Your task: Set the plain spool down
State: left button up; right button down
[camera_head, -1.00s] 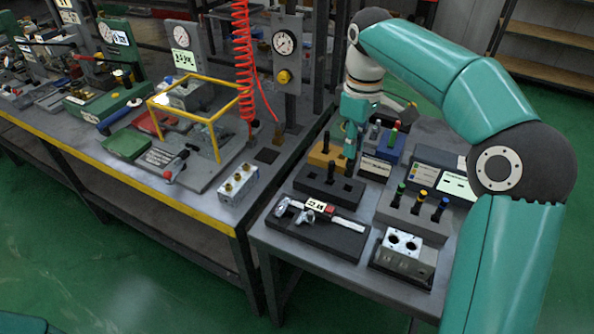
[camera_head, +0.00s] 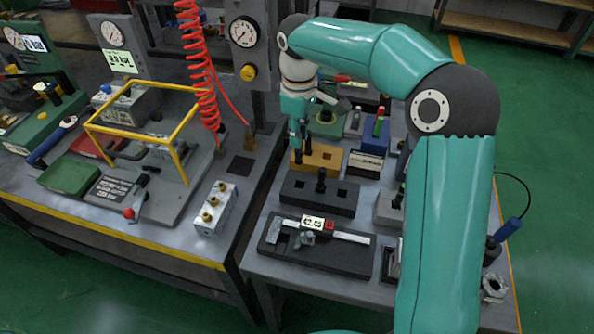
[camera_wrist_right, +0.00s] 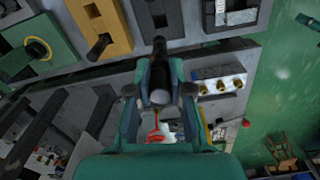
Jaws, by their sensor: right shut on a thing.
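My right gripper (camera_head: 297,132) is at the left end of the orange block (camera_head: 325,158) in the head view. In the right wrist view its fingers (camera_wrist_right: 160,82) are shut on a plain black spool (camera_wrist_right: 159,62). The held spool's far end overlaps the dark rack (camera_wrist_right: 178,30) in that view; I cannot tell whether they touch. The dark rack (camera_head: 335,202) has square holes, and another black spool (camera_head: 321,180) stands upright in it. A black spool (camera_wrist_right: 99,46) also shows in the orange block (camera_wrist_right: 96,20). My left gripper is out of view.
A caliper tray (camera_head: 345,262) lies in front of the dark rack. A metal block with brass fittings (camera_head: 215,208) stands on the left bench, near the gap between benches. A red coiled hose (camera_head: 203,85) and a yellow frame (camera_head: 175,160) rise left of my right gripper.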

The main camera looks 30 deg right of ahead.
aim_at(300, 163)
notch_tip(300, 163, down, 12)
jog(key=shift+s+r, duration=0.1)
jog(key=shift+s, duration=0.05)
dwell(0.3)
jog(key=shift+d+f, duration=0.1)
jog(key=shift+f, duration=0.1)
jog(key=c, duration=1.1)
grip_release()
jog(key=shift+o, duration=0.2)
jog(key=shift+r, duration=0.2)
notch_tip(300, 163, up, 12)
jog(key=shift+f, duration=0.1)
